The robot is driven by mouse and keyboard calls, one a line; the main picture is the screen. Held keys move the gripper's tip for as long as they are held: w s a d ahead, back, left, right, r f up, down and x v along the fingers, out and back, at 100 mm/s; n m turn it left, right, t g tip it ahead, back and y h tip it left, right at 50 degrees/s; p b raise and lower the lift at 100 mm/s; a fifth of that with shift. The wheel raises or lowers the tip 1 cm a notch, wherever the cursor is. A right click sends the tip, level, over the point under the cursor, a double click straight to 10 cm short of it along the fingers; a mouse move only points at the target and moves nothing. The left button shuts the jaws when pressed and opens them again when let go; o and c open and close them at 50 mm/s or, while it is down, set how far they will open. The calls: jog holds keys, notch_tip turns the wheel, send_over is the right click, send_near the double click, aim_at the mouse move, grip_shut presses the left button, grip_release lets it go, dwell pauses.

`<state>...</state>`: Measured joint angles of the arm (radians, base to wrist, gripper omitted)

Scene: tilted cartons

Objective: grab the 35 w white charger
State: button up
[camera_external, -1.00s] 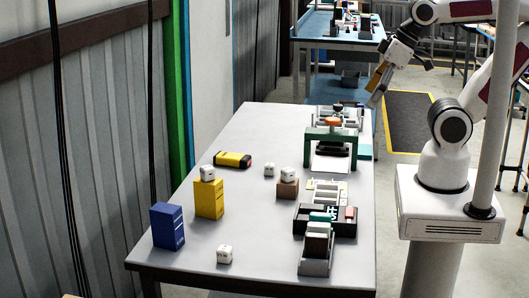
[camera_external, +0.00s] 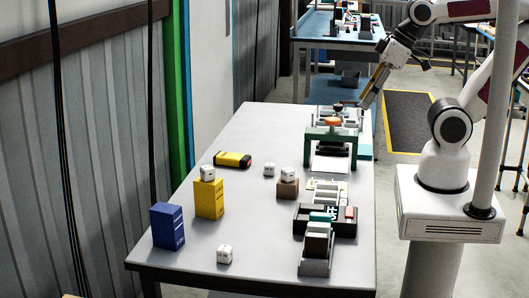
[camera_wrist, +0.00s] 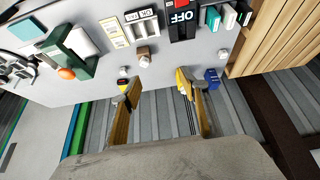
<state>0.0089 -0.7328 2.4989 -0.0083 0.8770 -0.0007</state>
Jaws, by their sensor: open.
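Several small white chargers, cube-shaped, are on the table (camera_external: 250,130). One charger (camera_external: 207,173) sits on the yellow box, and one (camera_external: 288,173) sits on the brown box. One (camera_external: 269,169) lies on the table left of the brown box, and one (camera_external: 224,253) lies near the front edge. Their markings are too small to tell which is 35 W. My gripper (camera_external: 368,98) is open and empty, above the table's far right edge, well apart from the chargers. Its two fingers show spread in the wrist view (camera_wrist: 161,92).
A brown box (camera_external: 287,190) is mid-table. A green frame (camera_external: 331,134), an OFF block (camera_external: 325,219) and a filled grey rack (camera_external: 316,262) line the right side.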

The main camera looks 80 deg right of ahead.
jog(key=w+d+f+t+h, duration=0.1)
jog(key=w+d+f+h, duration=0.15)
jog(key=w+d, duration=0.8)
jog(key=t, duration=0.3)
send_over(273, 164)
jog(key=s+a, duration=0.1)
jog(key=s, duration=0.4)
notch_tip(273, 164, down, 15)
jog(key=f, duration=0.3)
jog(key=d+f+t+y, duration=0.1)
jog(key=f, duration=0.2)
jog(key=f+y, duration=0.1)
jog(key=f, duration=0.2)
jog(key=shift+s+d+f+t, duration=0.15)
jog(key=shift+d+f+t, duration=0.15)
jog(key=shift+t, duration=0.1)
jog(key=shift+s+f+t+y, duration=0.3)
jog(key=shift+f+y, duration=0.05)
jog(key=shift+f, duration=0.3)
jog(key=shift+x, duration=1.3)
jog(key=shift+w+a, duration=0.1)
